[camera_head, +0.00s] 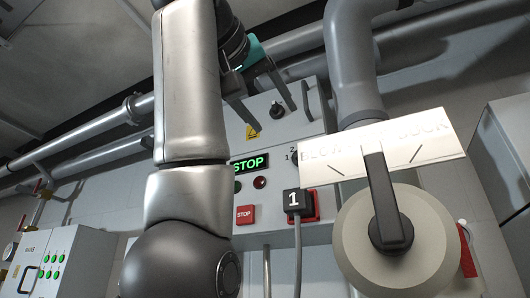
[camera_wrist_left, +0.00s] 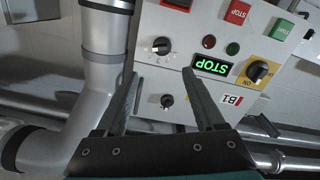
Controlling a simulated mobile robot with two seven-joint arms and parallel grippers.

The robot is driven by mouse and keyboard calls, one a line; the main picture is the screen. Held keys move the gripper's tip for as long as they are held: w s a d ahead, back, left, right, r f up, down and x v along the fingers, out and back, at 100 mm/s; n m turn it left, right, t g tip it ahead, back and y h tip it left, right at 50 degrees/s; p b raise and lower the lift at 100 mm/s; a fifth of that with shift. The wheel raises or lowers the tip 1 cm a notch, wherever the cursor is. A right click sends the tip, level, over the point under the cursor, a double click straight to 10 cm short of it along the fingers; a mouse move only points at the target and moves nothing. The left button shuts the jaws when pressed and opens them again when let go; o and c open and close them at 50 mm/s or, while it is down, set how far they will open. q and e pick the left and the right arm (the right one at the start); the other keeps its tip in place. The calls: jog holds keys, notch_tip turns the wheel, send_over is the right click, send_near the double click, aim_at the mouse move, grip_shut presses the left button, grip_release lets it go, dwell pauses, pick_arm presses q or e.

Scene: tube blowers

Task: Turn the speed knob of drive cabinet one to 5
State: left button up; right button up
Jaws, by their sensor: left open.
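The drive cabinet (camera_head: 275,88) is grey, with a green lit STOP display (camera_head: 249,163); its label B1 (camera_wrist_left: 232,99) shows upside down in the wrist view. A dark round knob (camera_wrist_left: 162,46) with a white pointer and small scale marks sits beside the display. In the head view this knob (camera_head: 299,157) shows with marks 1 and 2; its setting is too small to read. My left gripper (camera_head: 279,119) is open and empty in front of the panel. In the wrist view its fingertips (camera_wrist_left: 159,72) lie either side of a line just short of the knob. My right gripper is out of view.
A smaller black knob (camera_wrist_left: 167,100) shows between the fingers. A yellow-plated selector (camera_wrist_left: 257,72), red button (camera_head: 245,215) and black plug marked 1 (camera_head: 296,202) are nearby. A large valve with lever (camera_head: 385,205) and grey pipe (camera_head: 352,60) stand right of the cabinet.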

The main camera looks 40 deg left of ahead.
pick_arm(q)
jog(key=shift+b+v, duration=0.3)
jog(key=shift+v, duration=0.5)
